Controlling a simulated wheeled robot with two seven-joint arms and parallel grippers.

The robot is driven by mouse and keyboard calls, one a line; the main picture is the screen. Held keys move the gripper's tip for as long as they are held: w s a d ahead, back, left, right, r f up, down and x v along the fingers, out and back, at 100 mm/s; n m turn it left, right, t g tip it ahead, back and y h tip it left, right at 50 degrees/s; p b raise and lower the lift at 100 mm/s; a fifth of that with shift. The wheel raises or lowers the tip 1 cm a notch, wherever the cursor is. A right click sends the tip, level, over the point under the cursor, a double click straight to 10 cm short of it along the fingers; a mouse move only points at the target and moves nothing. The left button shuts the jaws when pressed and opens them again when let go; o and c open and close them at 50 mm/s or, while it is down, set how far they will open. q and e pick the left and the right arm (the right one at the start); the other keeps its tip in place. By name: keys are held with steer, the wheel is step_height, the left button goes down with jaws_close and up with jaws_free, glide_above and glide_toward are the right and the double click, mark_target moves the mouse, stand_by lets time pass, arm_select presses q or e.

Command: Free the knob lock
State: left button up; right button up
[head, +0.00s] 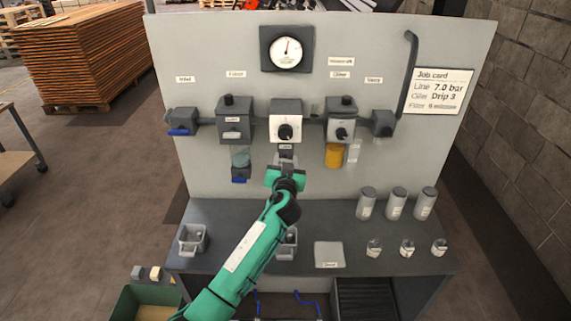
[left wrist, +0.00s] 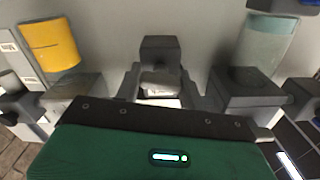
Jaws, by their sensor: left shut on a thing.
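The middle unit (head: 286,112) on the upright panel has a white face with a black round dial. My left gripper (head: 286,168) is just below this unit, in front of the panel. In the left wrist view its two fingers (left wrist: 160,90) stand on either side of a small light grey knob-like piece (left wrist: 158,84), and they are shut on it. A dark block (left wrist: 160,50) shows behind the piece. The gripper hides most of the piece in the head view, and I cannot tell whether it is the lock. My right gripper is not in view.
A clear bowl (head: 240,157) hangs left of the gripper and a yellow bowl (head: 333,155) right of it. A gauge (head: 286,53) sits above. Canisters (head: 396,203) and small jars (head: 407,248) stand at the bench's right. A grey bin (head: 193,239) stands at left.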

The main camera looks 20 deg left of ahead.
arm_select(q)
steer(key=m+b, duration=0.1)
steer(key=m, duration=0.2)
steer(key=shift+d+m, duration=0.1)
steer(key=shift+m, duration=0.2)
steer(key=m, duration=0.3)
steer(key=shift+m, duration=0.4)
steer(key=m, duration=0.4)
steer(key=m+p, duration=0.1)
steer(key=m, duration=0.2)
steer(key=shift+f, duration=0.1)
steer(key=shift+m, duration=0.6)
steer(key=shift+f, duration=0.1)
steer(key=o, duration=1)
steer(key=shift+d, duration=0.1)
